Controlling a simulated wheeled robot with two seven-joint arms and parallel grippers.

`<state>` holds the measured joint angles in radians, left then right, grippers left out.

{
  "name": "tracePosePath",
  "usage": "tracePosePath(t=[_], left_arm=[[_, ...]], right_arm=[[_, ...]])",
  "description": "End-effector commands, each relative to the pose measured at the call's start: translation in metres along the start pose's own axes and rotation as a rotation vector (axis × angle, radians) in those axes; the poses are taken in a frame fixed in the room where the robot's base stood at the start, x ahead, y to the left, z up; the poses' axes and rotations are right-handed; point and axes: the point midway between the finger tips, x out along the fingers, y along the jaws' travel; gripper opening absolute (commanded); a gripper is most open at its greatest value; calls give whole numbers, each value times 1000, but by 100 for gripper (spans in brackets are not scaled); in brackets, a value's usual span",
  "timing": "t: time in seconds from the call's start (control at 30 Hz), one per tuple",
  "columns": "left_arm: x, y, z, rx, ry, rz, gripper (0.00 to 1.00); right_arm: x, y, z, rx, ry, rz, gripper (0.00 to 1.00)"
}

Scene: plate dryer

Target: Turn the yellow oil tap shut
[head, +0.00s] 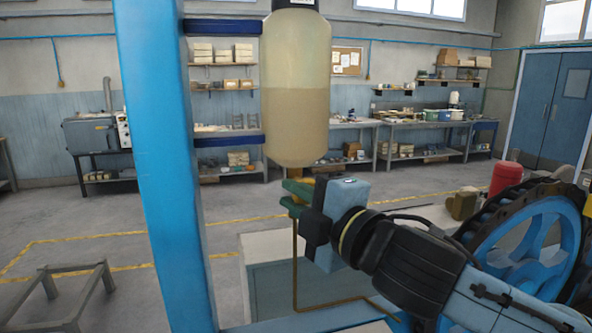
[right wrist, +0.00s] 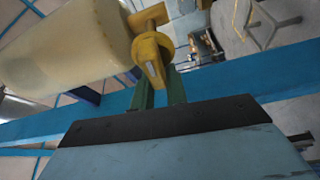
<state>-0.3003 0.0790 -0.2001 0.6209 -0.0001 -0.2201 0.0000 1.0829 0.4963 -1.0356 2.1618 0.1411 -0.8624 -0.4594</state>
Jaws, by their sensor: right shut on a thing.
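The oil bottle (head: 296,85) is a translucent cream cylinder, about half full, hung on a blue post (head: 160,160). The yellow oil tap (head: 294,172) sits under it, mostly hidden behind my gripper in the head view. In the right wrist view the yellow tap (right wrist: 153,62) shows clearly beside the bottle (right wrist: 70,40), with its flat handle reaching down to my fingers. My right gripper (head: 296,196), with green fingers (right wrist: 161,92), is shut on the tap's handle. My left gripper is in neither view.
A thin brown pipe (head: 295,265) runs down below the tap. A large blue wheel with a dark rim (head: 530,240) and a red cylinder (head: 505,178) stand at the right. A low metal frame (head: 75,285) is on the floor at left. Workbenches line the back wall.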

Motion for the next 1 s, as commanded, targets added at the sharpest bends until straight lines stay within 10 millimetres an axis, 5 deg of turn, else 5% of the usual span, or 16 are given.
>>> tracePosePath(t=[0.3, 0.83, 0.87, 1.0], left_arm=[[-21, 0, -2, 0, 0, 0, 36], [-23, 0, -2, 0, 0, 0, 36], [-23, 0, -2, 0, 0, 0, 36], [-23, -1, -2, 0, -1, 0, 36]], right_arm=[[1, -4, 6, -109, -16, -56, 0], [1, -5, 6, -134, -17, -61, 0], [1, -5, 6, -134, -17, -60, 16], [1, -4, 6, -134, -16, -58, 34]])
